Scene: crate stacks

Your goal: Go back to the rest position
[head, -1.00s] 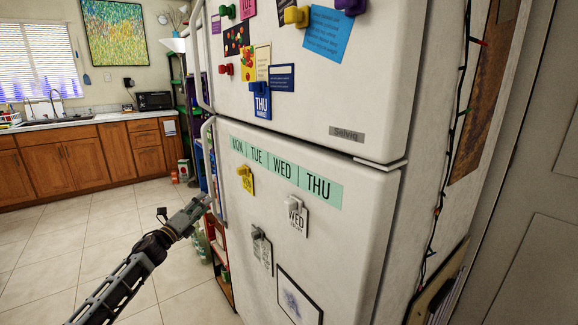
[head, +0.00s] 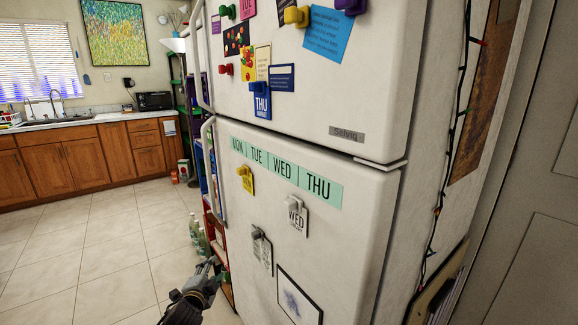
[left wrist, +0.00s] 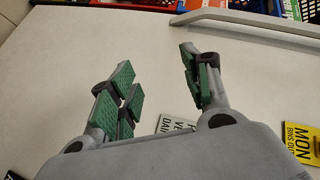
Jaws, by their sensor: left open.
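My left gripper (head: 208,268) is low at the left of the white fridge (head: 365,205), near the lower door's left edge. In the left wrist view its two green-padded fingers (left wrist: 160,90) are spread apart with nothing between them. The fridge door (left wrist: 60,60) fills most of that view behind the fingers. The lower door's handle (head: 216,170) is above the gripper in the head view. It also shows at the top of the wrist view (left wrist: 250,28). My right gripper is not in view.
The lower door carries a green strip of day names (head: 285,172), a yellow MON card (head: 247,183), a WED card (head: 298,220) and a framed picture (head: 298,298). A shelf with bottles (head: 197,238) stands left of the fridge. Tiled floor (head: 100,250) lies open at left.

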